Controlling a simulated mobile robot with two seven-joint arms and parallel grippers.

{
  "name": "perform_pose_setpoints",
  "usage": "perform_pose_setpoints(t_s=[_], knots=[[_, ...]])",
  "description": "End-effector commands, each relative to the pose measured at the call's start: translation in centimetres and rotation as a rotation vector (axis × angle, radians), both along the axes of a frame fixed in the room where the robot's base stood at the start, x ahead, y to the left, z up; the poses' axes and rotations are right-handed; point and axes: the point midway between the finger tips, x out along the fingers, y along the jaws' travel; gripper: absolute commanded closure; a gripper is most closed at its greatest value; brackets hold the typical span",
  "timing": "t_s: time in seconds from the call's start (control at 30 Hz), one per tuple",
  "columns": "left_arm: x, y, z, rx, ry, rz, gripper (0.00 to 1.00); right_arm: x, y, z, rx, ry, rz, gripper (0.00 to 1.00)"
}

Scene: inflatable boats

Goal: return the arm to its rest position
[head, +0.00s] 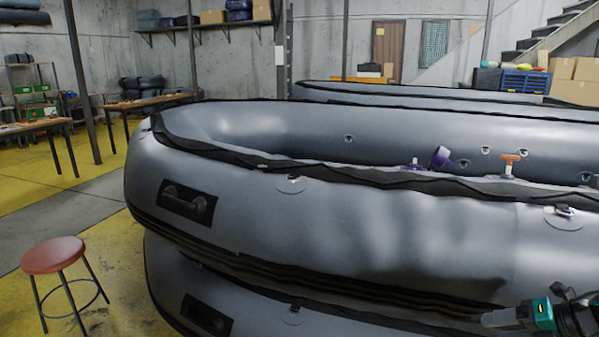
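Part of my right arm with its gripper (540,317) shows at the bottom right corner, black with a teal block and a pale grey end pointing left. It is in front of the lower right side of the grey inflatable boat (330,225). The fingers cannot be made out, so I cannot tell whether it is open or shut, or whether it touches the boat. My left arm and gripper are out of view.
A second grey boat (260,300) lies under the first. A purple item (441,157) and an orange-handled piece (510,160) show inside the upper boat. A red stool (53,255) stands at left. Open yellow and grey floor lies beyond it, near wooden tables (145,101).

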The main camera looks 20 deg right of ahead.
Motion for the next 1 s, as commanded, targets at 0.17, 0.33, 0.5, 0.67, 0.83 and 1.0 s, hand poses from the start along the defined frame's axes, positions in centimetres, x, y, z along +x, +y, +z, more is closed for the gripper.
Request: perform_pose_setpoints(t_s=[0.17,0.33,0.5,0.67,0.83,1.0], knots=[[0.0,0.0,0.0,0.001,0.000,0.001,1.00,-3.3,6.1,-7.2,0.288,0.032,-0.348,0.37],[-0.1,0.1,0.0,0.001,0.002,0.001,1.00,-5.0,13.9,-11.9,0.580,0.097,-0.661,0.37],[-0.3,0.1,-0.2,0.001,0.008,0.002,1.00,-5.3,23.2,-14.0,0.896,0.198,-0.950,0.37],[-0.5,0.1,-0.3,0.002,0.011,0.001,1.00,-4.5,31.8,-13.5,1.184,0.323,-1.177,0.37],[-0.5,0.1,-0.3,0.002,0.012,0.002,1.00,-3.6,37.8,-11.7,1.395,0.442,-1.324,0.37],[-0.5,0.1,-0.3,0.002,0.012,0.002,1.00,-3.1,40.0,-10.7,1.476,0.496,-1.376,0.37]])
